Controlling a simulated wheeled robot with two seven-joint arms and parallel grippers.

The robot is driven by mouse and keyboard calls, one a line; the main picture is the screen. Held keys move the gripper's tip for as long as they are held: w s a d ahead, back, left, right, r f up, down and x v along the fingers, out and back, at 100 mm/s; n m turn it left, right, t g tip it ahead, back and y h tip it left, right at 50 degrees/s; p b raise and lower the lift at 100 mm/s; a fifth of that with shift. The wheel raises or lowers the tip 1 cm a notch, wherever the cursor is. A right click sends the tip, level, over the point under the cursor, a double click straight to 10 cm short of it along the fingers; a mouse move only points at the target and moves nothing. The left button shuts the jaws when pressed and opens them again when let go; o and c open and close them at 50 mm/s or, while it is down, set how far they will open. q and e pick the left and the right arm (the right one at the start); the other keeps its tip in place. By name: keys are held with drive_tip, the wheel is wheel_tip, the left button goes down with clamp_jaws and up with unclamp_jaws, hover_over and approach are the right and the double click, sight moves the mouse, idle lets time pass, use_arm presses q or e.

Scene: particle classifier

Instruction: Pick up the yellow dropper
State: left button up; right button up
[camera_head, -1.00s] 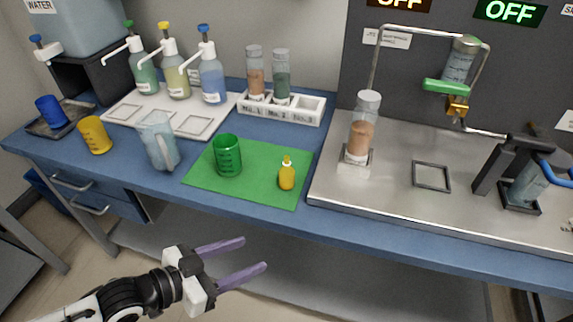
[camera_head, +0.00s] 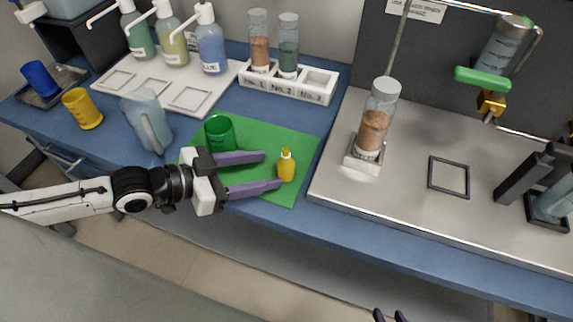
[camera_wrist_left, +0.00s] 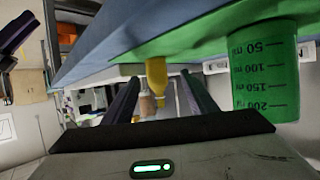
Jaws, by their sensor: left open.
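The small yellow dropper (camera_head: 286,170) stands upright on the green mat (camera_head: 300,140), towards its right side. My left gripper (camera_head: 273,170) is open, with its purple fingers pointing right at the dropper. The fingertips are close to its left side, one on the far side and one on the near side; I cannot tell whether they touch it. In the left wrist view the dropper (camera_wrist_left: 157,75) shows ahead, in the gap between the fingers. Two dark tips of my right gripper (camera_head: 390,315) show at the bottom edge; most of it is out of view.
A green beaker (camera_head: 220,133) stands on the mat, close behind my left gripper's far finger. A clear jug (camera_head: 147,122) and yellow cup (camera_head: 82,108) stand to the left. A vial rack (camera_head: 288,85) is behind, and a steel platform (camera_head: 410,200) is to the right.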

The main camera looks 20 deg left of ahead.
sight(278, 169)
use_arm(q)
drive_tip(key=shift+d+x, duration=0.25)
drive_tip(key=shift+x, duration=2.8)
drive_tip(key=shift+s, duration=0.2)
drive_tip(key=shift+r, duration=0.1)
drive_tip(key=c, duration=1.1)
